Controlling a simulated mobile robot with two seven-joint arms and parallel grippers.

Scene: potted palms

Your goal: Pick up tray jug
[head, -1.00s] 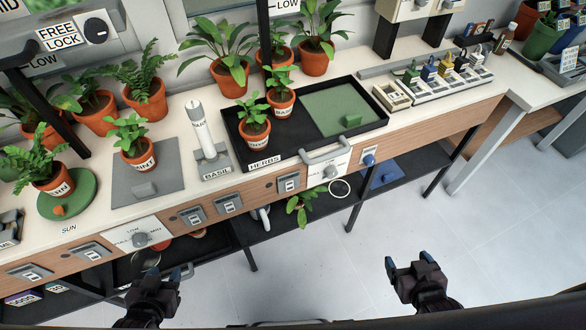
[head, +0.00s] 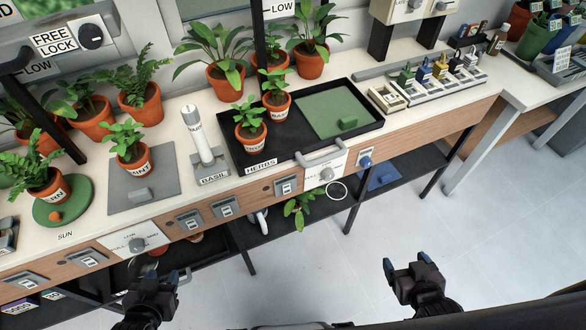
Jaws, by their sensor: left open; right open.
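I cannot clearly make out a jug. A pale rounded object (head: 261,221), partly hidden under the counter, stands on the dark lower shelf; I cannot tell if it is the jug. The black tray (head: 236,152) labelled HERBS lies on the counter with two potted plants, a green mat and a grey handle at its front. My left gripper (head: 156,279) is open and empty, in front of the counter at lower left. My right gripper (head: 406,265) is open and empty over the floor at lower right, well apart from the counter.
Several potted plants (head: 140,105) line the counter. A white cylinder (head: 198,137) stands at the BASIL label. A leafy plant (head: 299,208) shows below the counter edge, near a white ring (head: 337,191). A blue item (head: 384,175) lies on the lower shelf. Floor at right is clear.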

